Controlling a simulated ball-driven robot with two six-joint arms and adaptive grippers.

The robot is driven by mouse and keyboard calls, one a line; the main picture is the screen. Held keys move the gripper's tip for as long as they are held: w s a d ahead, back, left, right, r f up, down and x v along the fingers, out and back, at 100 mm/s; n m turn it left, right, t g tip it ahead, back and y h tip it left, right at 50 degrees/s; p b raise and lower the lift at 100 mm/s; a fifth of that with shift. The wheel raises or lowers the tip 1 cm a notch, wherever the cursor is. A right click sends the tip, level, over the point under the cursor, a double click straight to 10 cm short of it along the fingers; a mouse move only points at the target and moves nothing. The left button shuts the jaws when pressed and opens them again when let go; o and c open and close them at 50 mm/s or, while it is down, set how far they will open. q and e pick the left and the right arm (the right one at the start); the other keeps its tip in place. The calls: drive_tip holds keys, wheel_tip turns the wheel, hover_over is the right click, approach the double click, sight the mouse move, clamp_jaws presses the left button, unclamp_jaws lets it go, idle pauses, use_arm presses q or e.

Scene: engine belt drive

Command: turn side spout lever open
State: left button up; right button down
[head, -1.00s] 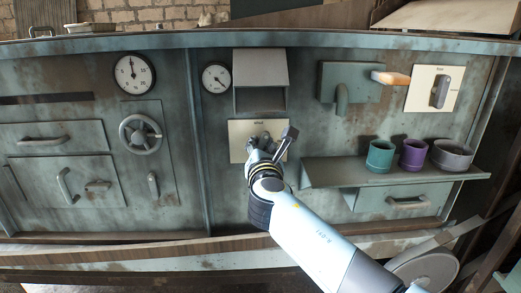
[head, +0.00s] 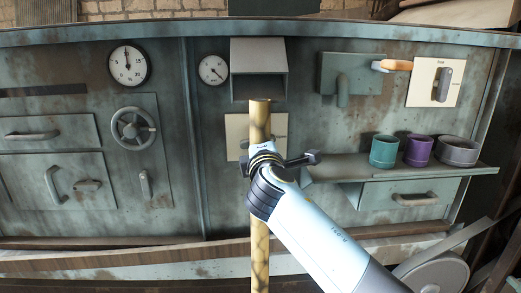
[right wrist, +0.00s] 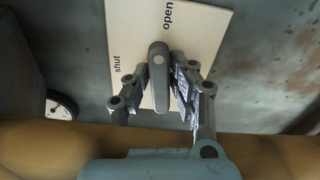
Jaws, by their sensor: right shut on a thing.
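A pale plate (head: 236,135) sits on the panel below a box-shaped hood. In the right wrist view this plate (right wrist: 212,30) bears the words "shut" and "open". My right gripper (right wrist: 162,88) is shut on the lever, one finger on each side. In the head view my right gripper (head: 279,162) lies over the plate and hides the lever. My left gripper is not in view.
An upright yellow mottled pole (head: 260,262) passes by my right gripper; it also crosses the wrist view (right wrist: 45,150). A shelf (head: 400,173) at right holds a teal cup (head: 384,151), a purple cup (head: 418,150) and a grey bowl (head: 458,151). Another lever plate (head: 420,88) is beyond.

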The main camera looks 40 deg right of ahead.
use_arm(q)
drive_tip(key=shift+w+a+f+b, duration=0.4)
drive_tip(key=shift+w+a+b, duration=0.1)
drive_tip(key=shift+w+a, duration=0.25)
use_arm(e)
drive_tip(key=shift+f+m, duration=0.1)
drive_tip(key=shift+m, duration=1)
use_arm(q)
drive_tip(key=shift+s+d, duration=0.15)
use_arm(e)
drive_tip(key=c, duration=1.2)
unclamp_jaws()
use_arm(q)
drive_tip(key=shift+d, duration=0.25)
use_arm(e)
drive_tip(key=v, duration=0.7)
drive_tip(key=shift+s+a, duration=0.15)
drive_tip(key=shift+s, duration=0.1)
